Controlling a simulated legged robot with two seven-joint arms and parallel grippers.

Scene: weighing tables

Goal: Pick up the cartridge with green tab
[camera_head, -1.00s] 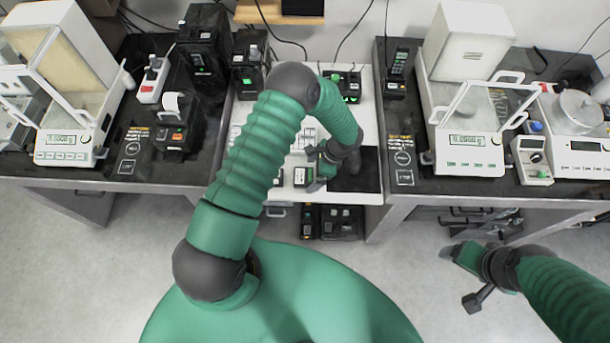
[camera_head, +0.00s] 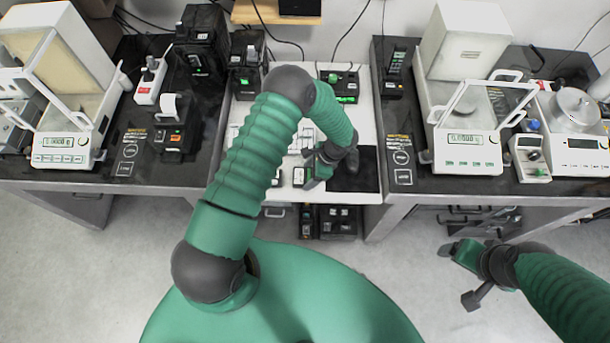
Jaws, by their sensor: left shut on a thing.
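My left gripper (camera_head: 313,171) reaches down over the front of the white middle work surface. It is shut on a small dark cartridge (camera_head: 299,177) with a pale label, at the left of the dark mat. The cartridge is small and partly covered by the fingers, so I cannot make out its tab's colour or whether it is clear of the surface. My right gripper (camera_head: 462,276) is open and empty, its fingers spread, over the floor in front of the right table.
Another small dark block (camera_head: 276,179) lies just left of the held cartridge. A dark mat (camera_head: 356,172) is to the right. Balances stand on the left (camera_head: 62,141) and right (camera_head: 468,138) tables. A device with green lights (camera_head: 340,86) stands at the back. Dark items sit on a shelf below.

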